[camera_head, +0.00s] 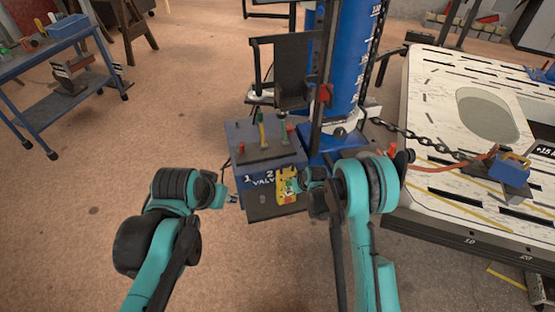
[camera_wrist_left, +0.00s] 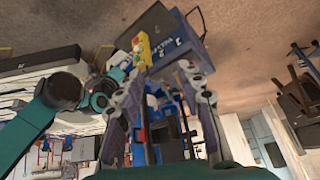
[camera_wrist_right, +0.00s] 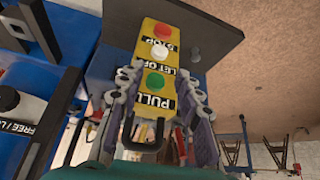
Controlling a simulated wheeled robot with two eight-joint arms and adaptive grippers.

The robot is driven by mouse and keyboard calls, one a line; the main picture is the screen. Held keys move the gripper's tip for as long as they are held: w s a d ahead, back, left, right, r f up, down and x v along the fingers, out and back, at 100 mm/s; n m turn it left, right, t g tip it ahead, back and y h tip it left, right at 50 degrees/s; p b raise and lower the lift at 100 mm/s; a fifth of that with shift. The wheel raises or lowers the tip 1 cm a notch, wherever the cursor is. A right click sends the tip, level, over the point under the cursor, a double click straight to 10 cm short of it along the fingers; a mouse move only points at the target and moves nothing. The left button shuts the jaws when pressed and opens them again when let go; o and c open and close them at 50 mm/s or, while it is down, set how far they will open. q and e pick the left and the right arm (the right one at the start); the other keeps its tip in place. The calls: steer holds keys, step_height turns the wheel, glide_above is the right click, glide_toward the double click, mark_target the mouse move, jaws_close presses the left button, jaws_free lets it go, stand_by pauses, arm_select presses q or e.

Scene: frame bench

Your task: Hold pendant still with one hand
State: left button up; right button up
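The yellow pendant (camera_head: 287,186) hangs upright at the front right of the dark valve box (camera_head: 262,140). In the right wrist view the pendant (camera_wrist_right: 158,62) shows a red button above a green one, with STOP, LET OFF and PULL labels. My right gripper (camera_wrist_right: 158,78) has one finger along each side of its lower part; both appear to touch its edges. My left gripper (camera_head: 228,198) is open and empty, just left of the box front. In the left wrist view its fingers (camera_wrist_left: 160,72) stand apart, with the pendant (camera_wrist_left: 143,48) beyond them.
A blue column (camera_head: 348,60) with a chain stands behind the box. A slotted white bench (camera_head: 440,110) fills the right, bearing a blue block (camera_head: 510,170) and a red hose (camera_head: 440,168). A blue cart (camera_head: 45,75) stands far left.

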arm_select(q)
steer(key=w+d+r+m+g+h, duration=0.1)
steer(key=w+d+m, duration=0.25)
steer(key=w, duration=0.75)
steer(key=m+g+h, duration=0.3)
steer(key=m+g, duration=0.2)
steer(key=m, duration=0.6)
glide_above(281, 166)
steer(key=a, duration=0.3)
step_height(281, 166, down, 20)
steer(key=x, duration=0.8)
steer(key=shift+w+f, duration=0.2)
steer(key=shift+w, duration=0.1)
steer(key=shift+c, duration=0.2)
jaws_close()
